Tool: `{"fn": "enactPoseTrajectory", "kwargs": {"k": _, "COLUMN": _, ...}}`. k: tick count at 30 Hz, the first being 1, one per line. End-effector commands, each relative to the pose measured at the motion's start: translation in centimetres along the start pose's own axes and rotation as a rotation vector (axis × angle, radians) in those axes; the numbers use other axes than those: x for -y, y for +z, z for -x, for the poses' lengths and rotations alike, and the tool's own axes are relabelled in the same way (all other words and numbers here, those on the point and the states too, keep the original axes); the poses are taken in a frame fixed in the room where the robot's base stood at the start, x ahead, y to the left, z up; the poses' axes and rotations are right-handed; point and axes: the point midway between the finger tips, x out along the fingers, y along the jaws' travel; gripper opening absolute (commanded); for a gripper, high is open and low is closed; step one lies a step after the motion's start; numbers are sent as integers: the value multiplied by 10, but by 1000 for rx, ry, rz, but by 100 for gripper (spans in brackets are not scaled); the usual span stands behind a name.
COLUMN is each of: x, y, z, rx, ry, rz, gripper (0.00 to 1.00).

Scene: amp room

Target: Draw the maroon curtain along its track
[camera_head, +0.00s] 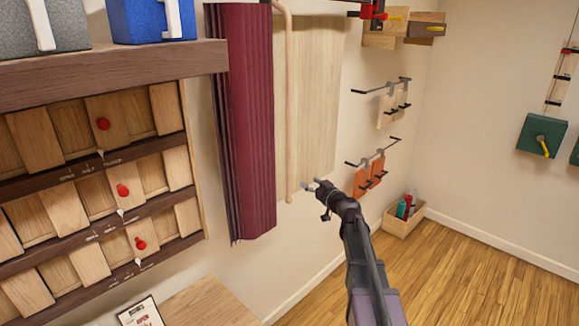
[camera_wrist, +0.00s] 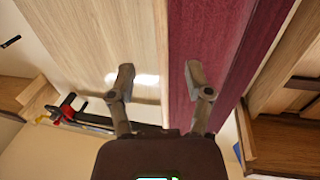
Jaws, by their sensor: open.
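The maroon curtain (camera_head: 248,120) hangs gathered in folds at the left of a pale wood panel (camera_head: 315,90). A thin tan rod (camera_head: 288,110) hangs down along the curtain's right edge, hooked at its top. My gripper (camera_head: 311,186) is open, just right of the rod's lower end in the head view. In the wrist view my gripper (camera_wrist: 158,78) has its fingers spread, with a tan upright strip that looks like the rod (camera_wrist: 162,45) between their lines. The curtain (camera_wrist: 205,50) is behind the right finger, the panel (camera_wrist: 90,40) behind the left. I cannot tell any contact. The track is not clearly visible.
A wooden rack with red knobs (camera_head: 103,124) and a dark shelf (camera_head: 120,72) stand left of the curtain. Wall hooks (camera_head: 380,88) and orange pieces (camera_head: 370,178) hang at right. A wooden box (camera_head: 403,215) sits on the floor. The floor at right is clear.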

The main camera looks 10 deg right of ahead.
Motion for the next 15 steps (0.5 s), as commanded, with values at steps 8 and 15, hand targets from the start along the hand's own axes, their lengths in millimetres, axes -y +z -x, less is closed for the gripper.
{"fn": "enactPoseTrajectory", "kwargs": {"k": 8, "x": 0, "y": 1, "z": 0, "rx": 1, "ry": -1, "rz": -1, "gripper": 65}}
{"fn": "enactPoseTrajectory", "kwargs": {"k": 15, "x": -1, "y": 1, "z": -10, "rx": 1, "ry": -1, "rz": -1, "gripper": 65}}
